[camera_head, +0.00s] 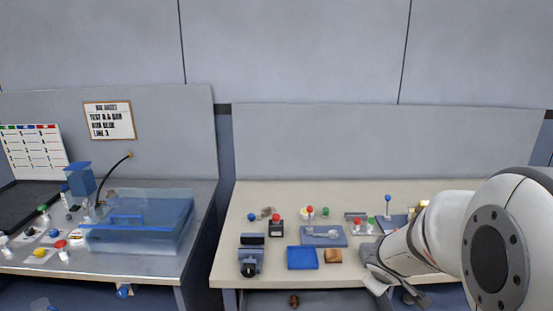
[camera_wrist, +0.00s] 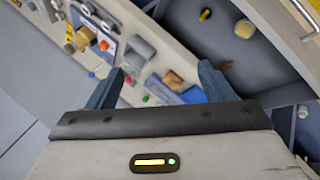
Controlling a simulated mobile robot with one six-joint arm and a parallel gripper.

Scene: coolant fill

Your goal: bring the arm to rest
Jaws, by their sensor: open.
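My arm reaches in from the right in the head view, over the right end of the beige bench (camera_head: 239,212). My gripper (camera_head: 384,287) is at the front right edge of that bench, partly hidden by my own wrist. In the wrist view my gripper (camera_wrist: 158,80) shows its two dark fingers spread wide apart, with nothing held between them. Beyond the fingers lie bench items, including a brown block (camera_wrist: 172,80) and a blue pad (camera_wrist: 194,95). I cannot tell whether the gripper touches anything.
On the beige bench stand a blue tray (camera_head: 302,258), a tan block (camera_head: 333,256), a black device (camera_head: 249,262) and a grey-blue plate (camera_head: 324,236). A metal bench (camera_head: 150,270) with a transparent blue tank (camera_head: 150,222) is at the left. A gap separates the benches.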

